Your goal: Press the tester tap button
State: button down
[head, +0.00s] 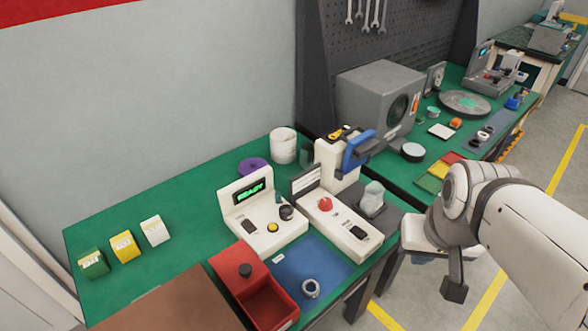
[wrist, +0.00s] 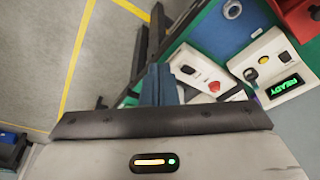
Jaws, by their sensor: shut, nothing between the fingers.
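The tester (head: 282,237) is a white console on the green table with a green "READY" display (head: 250,192). A yellow button (head: 272,227), a black knob (head: 286,212) and a black switch sit on its top. In the wrist view the tester (wrist: 272,93) lies at the right, with its yellow button (wrist: 263,60) in plain sight. My gripper (wrist: 158,68) is shut and empty, its blue fingers together. It is well apart from the tester, on the side beyond the red-button unit. In the head view its fingers cannot be made out clearly.
A white unit with a red button (head: 324,204) stands right of the tester. Behind it rises a white device with a blue part (head: 358,152). A red bin (head: 248,277) and a blue mat (head: 318,262) holding a ring lie in front.

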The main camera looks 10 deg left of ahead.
jog(key=w+a+f+n+t, duration=0.1)
jog(key=w+a+n+t, duration=0.3)
jog(key=w, duration=0.6)
jog(key=w+a+f+n+t, duration=0.1)
jog(key=w+a+n, duration=0.4)
jog(key=w, duration=0.5)
jog(key=n+g+y, duration=0.4)
jog(key=n+y, duration=0.4)
jog(key=n, duration=0.4)
send_over(276, 228)
notch_tip(276, 228, down, 8)
jog(key=f, duration=0.1)
jog(key=shift+r+p, duration=0.25)
jog(key=shift+p, duration=0.05)
notch_tip(276, 228, down, 8)
jog(key=b, duration=0.8)
jog(key=shift+r, duration=0.15)
jog(key=shift+f+b, duration=0.55)
jog(key=shift+f, duration=0.1)
